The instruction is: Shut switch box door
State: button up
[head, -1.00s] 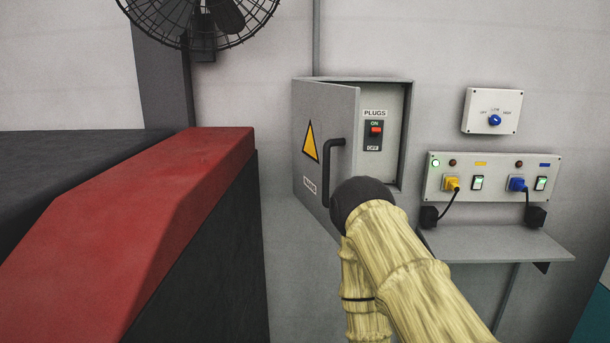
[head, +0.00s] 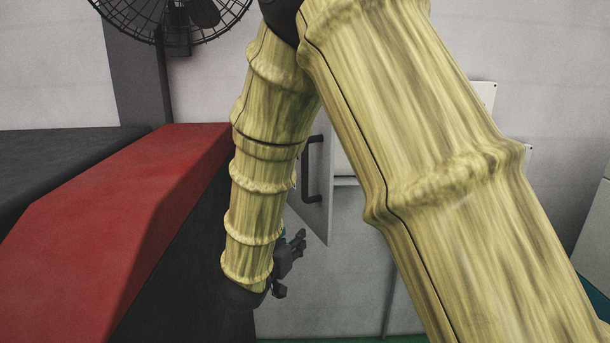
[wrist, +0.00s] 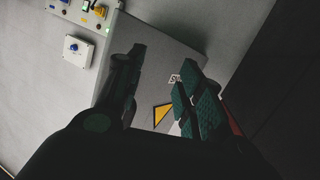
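The grey switch box door (head: 323,210) stands swung out from the wall, with its dark bar handle (head: 308,170) showing between my arm links in the head view. My arm hides most of the door and box. In the wrist view the door's outer face (wrist: 165,60) shows with a yellow warning triangle (wrist: 162,113) and part of a label. My gripper (head: 292,262) is low and left of the door in the head view. In the wrist view my gripper (wrist: 161,65) has its fingers apart, with the door face beyond them and nothing held.
A red-topped dark block (head: 130,190) stands close on the left, beside my gripper. A fan (head: 180,15) hangs at the upper left. The wrist view shows a socket panel (wrist: 88,10) and a white dial box (wrist: 74,50) on the wall.

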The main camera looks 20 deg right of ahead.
aim_at(303, 173)
notch_tip(303, 173, up, 16)
jog(key=s+a+m+h, duration=0.2)
jog(key=m+h, duration=0.2)
jog(key=shift+g, duration=0.3)
jog(key=p+x, duration=0.1)
jog(key=x, duration=0.2)
jog(key=p+x, duration=0.2)
jog(key=x, duration=0.2)
jog(key=p+x, duration=0.1)
jog(key=x, duration=0.2)
jog(key=shift+w+f+p, duration=0.3)
jog(key=shift+w+p, duration=0.05)
jog(key=shift+w, duration=0.05)
grip_shut()
